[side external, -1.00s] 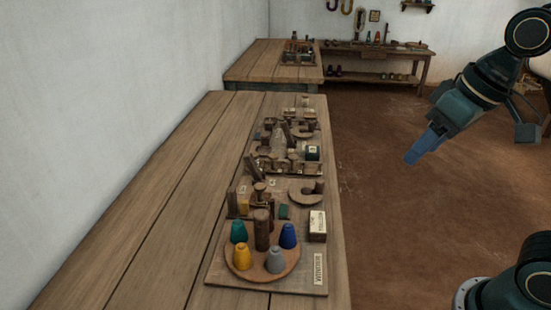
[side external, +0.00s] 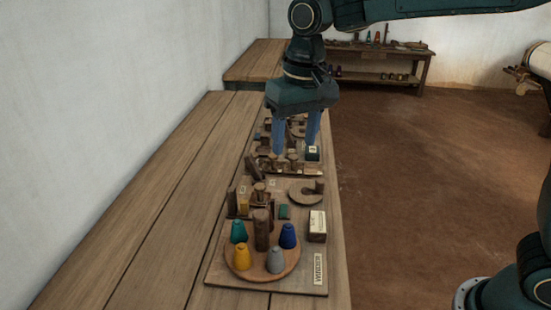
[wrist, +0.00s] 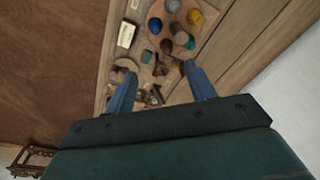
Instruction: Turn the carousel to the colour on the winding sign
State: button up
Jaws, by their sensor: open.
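The carousel, a round wooden disc (side external: 239,270), lies on a board at the near end of the bench. It carries a teal cone (side external: 239,231), a yellow cone (side external: 242,256), a grey cone (side external: 275,259) and a blue cone (side external: 289,236) around a dark wooden post (side external: 262,230). A pale label (side external: 318,269) lies at the board's near right corner; I cannot read it surely. A white-faced block (side external: 317,222) stands right of the disc, its writing too small. My gripper (side external: 295,148) is open, pointing down beyond the carousel. The carousel (wrist: 163,13) is past the fingertips in the wrist view.
A teal block (side external: 283,212) and a round wooden piece with a notch (side external: 305,192) are just behind the carousel. More wooden fixtures stand below my gripper. The bench's left side (side external: 150,210) is clear, with a white wall beyond. Brown floor drops away right.

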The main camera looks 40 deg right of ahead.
jog(key=g, duration=0.1)
send_over(261, 214)
notch_tip(261, 214, down, 4)
jog(key=shift+w+f, duration=0.1)
jog(key=shift+f, duration=0.1)
jog(key=shift+f, duration=0.1)
jog(key=shift+f, duration=6.8)
grip_shut()
